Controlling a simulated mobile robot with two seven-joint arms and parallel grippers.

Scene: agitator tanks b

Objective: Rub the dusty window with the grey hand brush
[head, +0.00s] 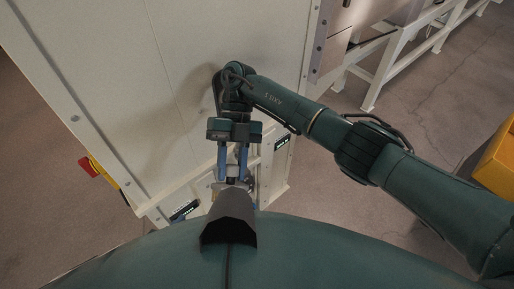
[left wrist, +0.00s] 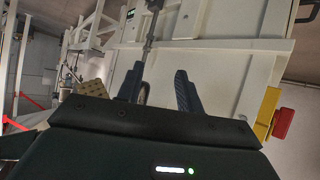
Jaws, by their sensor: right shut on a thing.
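My right gripper (head: 232,172) reaches in from the right, with its two blue fingers pointing down close to a pale machine panel. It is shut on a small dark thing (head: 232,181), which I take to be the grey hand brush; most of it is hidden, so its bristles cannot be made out. A silvery part shows beside the fingertips. My left gripper shows in the left wrist view (left wrist: 160,88); its two dark blue fingers are apart. A round thing shows behind its left finger. I cannot make out the dusty window in either view.
A large pale machine cabinet (head: 130,75) fills the upper left, with a red and yellow switch (head: 90,167) on its side. A white frame (head: 390,65) stands at the upper right. A yellow box (head: 497,160) is at the right edge. The floor between them is clear.

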